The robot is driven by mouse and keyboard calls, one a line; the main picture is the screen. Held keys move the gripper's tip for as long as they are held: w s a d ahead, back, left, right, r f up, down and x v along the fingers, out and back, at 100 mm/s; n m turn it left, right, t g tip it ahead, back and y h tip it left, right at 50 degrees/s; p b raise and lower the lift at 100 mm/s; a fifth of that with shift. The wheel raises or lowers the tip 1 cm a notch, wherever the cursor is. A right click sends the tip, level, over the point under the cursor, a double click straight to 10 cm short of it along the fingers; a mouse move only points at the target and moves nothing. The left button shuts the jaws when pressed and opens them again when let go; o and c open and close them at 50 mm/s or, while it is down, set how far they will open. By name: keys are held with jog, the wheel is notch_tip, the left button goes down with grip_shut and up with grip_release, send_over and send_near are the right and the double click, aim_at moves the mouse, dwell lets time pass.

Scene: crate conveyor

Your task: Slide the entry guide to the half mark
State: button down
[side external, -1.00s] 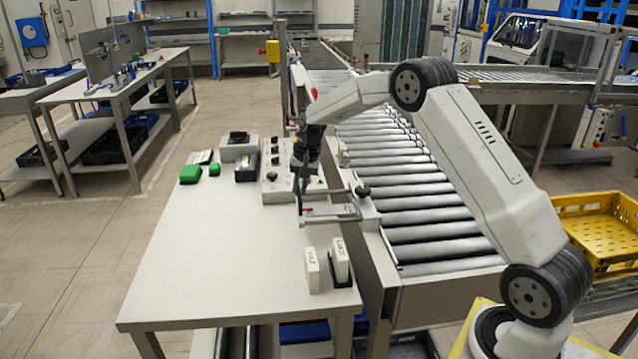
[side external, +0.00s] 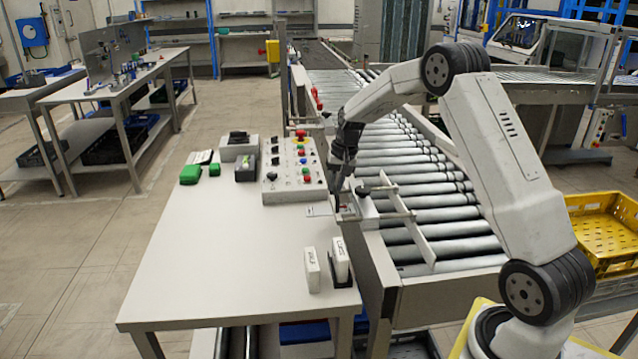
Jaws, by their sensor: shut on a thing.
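The entry guide (side external: 423,243) is a thin pale rail that stands over the rollers near the conveyor's front end. Its rods run left through a mount with a black knob (side external: 362,191) on the conveyor's edge. My gripper (side external: 338,206) is low at the guide's left end, beside the table's right edge, and is shut on the guide. The fingertips are small and dark, so the exact grip is hard to see. A small pale plate (side external: 319,210) lies on the table just left of my gripper; any marks on it are too small to read.
A control panel (side external: 290,178) with coloured buttons stands at the table's back right. Two white blocks (side external: 312,270) stand at the front right of the table (side external: 215,265). Green and dark small items lie at the back. The table's middle is clear. A yellow crate (side external: 605,235) is far right.

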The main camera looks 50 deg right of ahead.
jog(key=shift+s+d+r, duration=0.1)
jog(key=shift+s+d, duration=0.3)
jog(key=shift+d, duration=0.1)
jog(key=c, duration=0.6)
grip_release()
jog(key=shift+c, duration=0.2)
jog(key=shift+a, duration=0.1)
notch_tip(320, 180, up, 8)
jog(key=s+d, duration=0.1)
jog(key=shift+f, duration=0.2)
jog(key=shift+s, duration=0.1)
